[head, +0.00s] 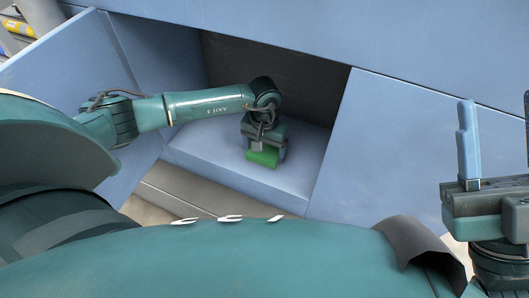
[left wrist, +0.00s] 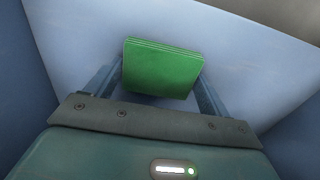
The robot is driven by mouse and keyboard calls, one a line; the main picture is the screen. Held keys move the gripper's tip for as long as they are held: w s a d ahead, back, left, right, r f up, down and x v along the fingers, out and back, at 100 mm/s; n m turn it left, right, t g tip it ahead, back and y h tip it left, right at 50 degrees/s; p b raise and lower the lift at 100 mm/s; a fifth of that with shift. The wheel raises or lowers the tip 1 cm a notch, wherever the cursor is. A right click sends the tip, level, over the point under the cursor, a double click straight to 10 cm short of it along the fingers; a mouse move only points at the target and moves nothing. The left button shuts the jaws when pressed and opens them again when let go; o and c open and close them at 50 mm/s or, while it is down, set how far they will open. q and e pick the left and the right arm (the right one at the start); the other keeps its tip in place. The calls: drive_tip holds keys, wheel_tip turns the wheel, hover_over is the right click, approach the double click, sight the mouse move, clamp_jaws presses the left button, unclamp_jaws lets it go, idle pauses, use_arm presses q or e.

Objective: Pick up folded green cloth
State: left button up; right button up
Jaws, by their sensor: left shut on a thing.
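The folded green cloth (head: 262,158) is a small flat bundle in the blue recess in the middle of the head view. In the left wrist view the cloth (left wrist: 162,70) sits between the two fingers, its folded layers showing along its upper edge. My left gripper (head: 264,150) points down into the recess and is shut on the cloth. The gripper also shows in the left wrist view (left wrist: 160,85). I cannot tell whether the cloth touches the ledge. My right gripper (head: 497,140) is at the right edge, fingers upward and apart, with nothing seen between them.
The blue ledge (head: 225,172) of the recess lies under the cloth. Blue side walls and a dark back panel (head: 300,85) close in around my left arm. A blue panel (head: 385,150) stands right of the opening. Yellow and grey items (head: 18,27) show at the top left.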

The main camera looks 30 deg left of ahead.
use_arm(q)
drive_tip(key=shift+r, duration=0.4)
wheel_tip(320, 180, up, 9)
drive_tip(key=p, duration=0.4)
drive_tip(key=shift+r, duration=0.15)
drive_tip(key=o, duration=0.4)
drive_tip(key=c, duration=0.3)
use_arm(e)
drive_tip(key=f+m+h, duration=0.1)
drive_tip(key=m+h, duration=0.1)
drive_tip(key=f+m+h, duration=0.4)
drive_tip(key=shift+w+a+f, duration=0.1)
drive_tip(key=shift+w+a, duration=0.1)
drive_tip(key=shift+w, duration=0.05)
